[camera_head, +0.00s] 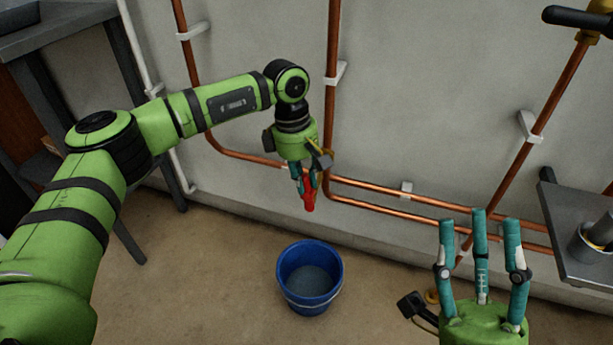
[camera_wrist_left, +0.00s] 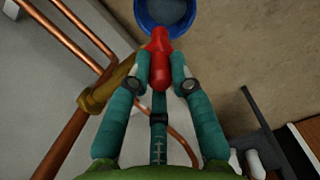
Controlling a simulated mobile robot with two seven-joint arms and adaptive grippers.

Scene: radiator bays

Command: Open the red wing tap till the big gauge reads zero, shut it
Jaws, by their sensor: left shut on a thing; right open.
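The red wing tap (camera_head: 308,196) is on the copper pipework low on the wall, above the blue bucket. My left gripper (camera_head: 303,180) is shut on it. In the left wrist view the red tap (camera_wrist_left: 159,60) sits between the teal fingers of my left gripper (camera_wrist_left: 163,82), with a brass fitting (camera_wrist_left: 108,90) beside it. My right gripper (camera_head: 481,230) is open and empty at the lower right, fingers pointing up. The big gauge is not in view.
A blue bucket (camera_head: 310,277) stands on the floor below the tap; it also shows in the left wrist view (camera_wrist_left: 168,14). Copper pipes (camera_head: 395,208) run along the wall. A grey shelf (camera_head: 570,232) with a metal cup (camera_head: 590,243) is at the right. A dark table (camera_head: 60,35) stands at the left.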

